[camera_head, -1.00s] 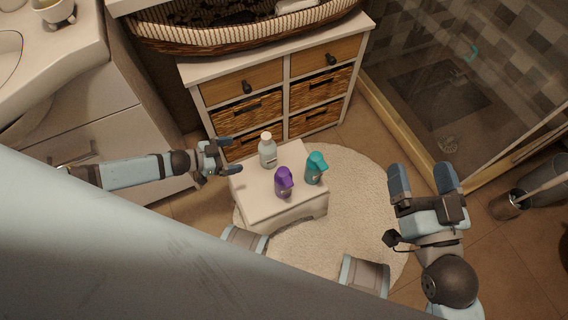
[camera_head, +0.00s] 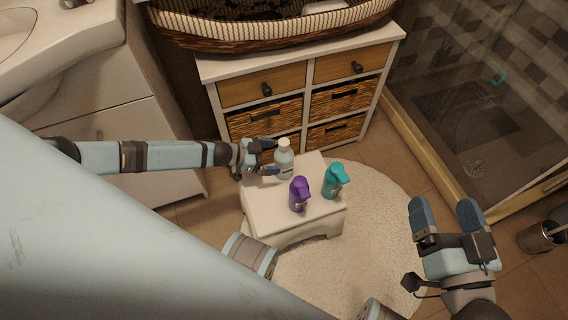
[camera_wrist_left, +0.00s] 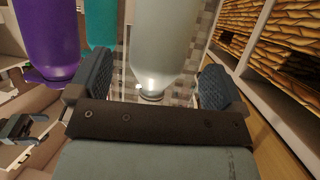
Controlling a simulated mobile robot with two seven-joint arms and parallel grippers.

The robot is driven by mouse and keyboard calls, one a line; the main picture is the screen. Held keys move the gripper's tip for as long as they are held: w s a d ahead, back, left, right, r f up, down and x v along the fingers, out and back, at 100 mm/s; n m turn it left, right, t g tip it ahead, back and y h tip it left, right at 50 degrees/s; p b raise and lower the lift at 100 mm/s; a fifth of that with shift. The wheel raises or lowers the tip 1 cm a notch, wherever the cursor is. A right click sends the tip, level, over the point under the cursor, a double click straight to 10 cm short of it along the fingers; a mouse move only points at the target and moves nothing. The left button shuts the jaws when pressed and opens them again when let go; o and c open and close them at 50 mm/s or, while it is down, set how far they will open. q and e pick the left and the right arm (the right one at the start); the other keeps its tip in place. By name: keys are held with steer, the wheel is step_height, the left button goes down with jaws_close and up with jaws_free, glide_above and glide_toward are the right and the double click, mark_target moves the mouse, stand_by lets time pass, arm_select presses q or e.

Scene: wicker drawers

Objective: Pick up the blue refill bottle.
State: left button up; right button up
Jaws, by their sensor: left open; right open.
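The pale blue-grey bottle with a white cap, the blue refill bottle (camera_head: 284,163), stands upright on a small white stool (camera_head: 262,211). My left gripper (camera_head: 270,158) is open at the bottle's left side, its fingers pointing at it. In the left wrist view the bottle (camera_wrist_left: 163,42) shows between the two spread fingers of the gripper (camera_wrist_left: 152,84); I cannot tell whether either finger touches it. My right gripper (camera_head: 447,218) is open and empty, above the floor at the right, far from the stool.
A purple bottle (camera_head: 299,194) and a teal bottle (camera_head: 335,181) stand on the same stool, close to the pale one. Behind is a wicker drawer cabinet (camera_head: 300,69) with a basket (camera_head: 270,36) on top. A round cream rug (camera_head: 385,215) lies under the stool.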

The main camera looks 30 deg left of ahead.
mark_target(283, 157)
arm_select(q)
steer(key=b+x, duration=0.1)
steer(key=x, duration=0.1)
steer(key=b+x, duration=0.1)
steer(key=x, duration=0.1)
steer(key=shift+s+a+f+b, duration=0.1)
steer(key=shift+f+b, duration=0.1)
steer(key=shift+b, duration=0.1)
steer(key=shift+d, duration=0.2)
steer(key=shift+r, duration=0.1)
arm_select(e)
steer(key=f, duration=0.2)
steer(key=f+n, duration=0.1)
steer(key=shift+w+f+g, duration=0.15)
steer(key=shift+w+g, duration=0.1)
steer(key=shift+g, duration=0.15)
arm_select(q)
steer(key=c, duration=1)
steer(key=shift+c, duration=1)
steer(key=shift+r, duration=0.1)
